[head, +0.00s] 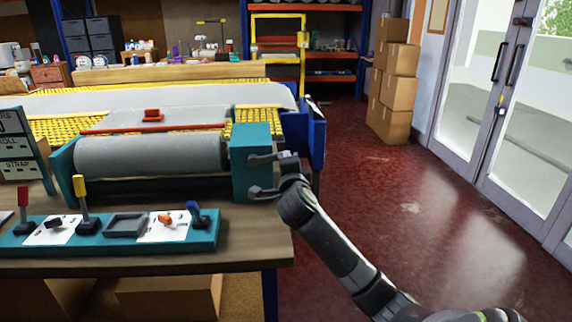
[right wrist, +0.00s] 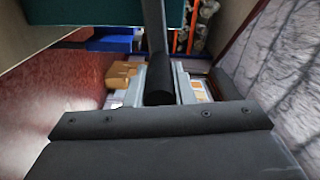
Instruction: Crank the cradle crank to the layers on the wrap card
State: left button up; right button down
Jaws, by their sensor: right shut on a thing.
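The cradle crank's black handle (right wrist: 160,78) stands between the two fingers of my right gripper (right wrist: 160,95) in the right wrist view, with a grey bar running up from it. My right gripper (head: 285,165) is shut on the handle at the right side of the teal end block (head: 252,145). The gripper hides part of the crank in the head view. A grey roll (head: 150,155) lies in the cradle left of that block. My left gripper is not in view.
A teal control panel (head: 110,238) with red, yellow and blue levers sits on the bench front. A red-handled object (head: 151,115) rests on the sheet behind the roll. Cardboard boxes (head: 395,85) are stacked at the back. The red floor (head: 410,200) on the right is clear.

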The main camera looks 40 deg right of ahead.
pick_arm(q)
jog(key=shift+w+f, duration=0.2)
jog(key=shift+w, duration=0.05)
pick_arm(e)
jog(key=shift+f, duration=0.55)
jog(key=c, duration=1.2)
grip_release()
jog(key=shift+c, duration=0.2)
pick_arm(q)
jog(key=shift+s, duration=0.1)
pick_arm(e)
jog(key=shift+a, duration=0.1)
pick_arm(q)
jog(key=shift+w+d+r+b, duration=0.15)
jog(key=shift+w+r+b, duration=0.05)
jog(key=shift+b, duration=0.25)
pick_arm(e)
jog(key=v, duration=1.7)
jog(key=shift+s, duration=0.2)
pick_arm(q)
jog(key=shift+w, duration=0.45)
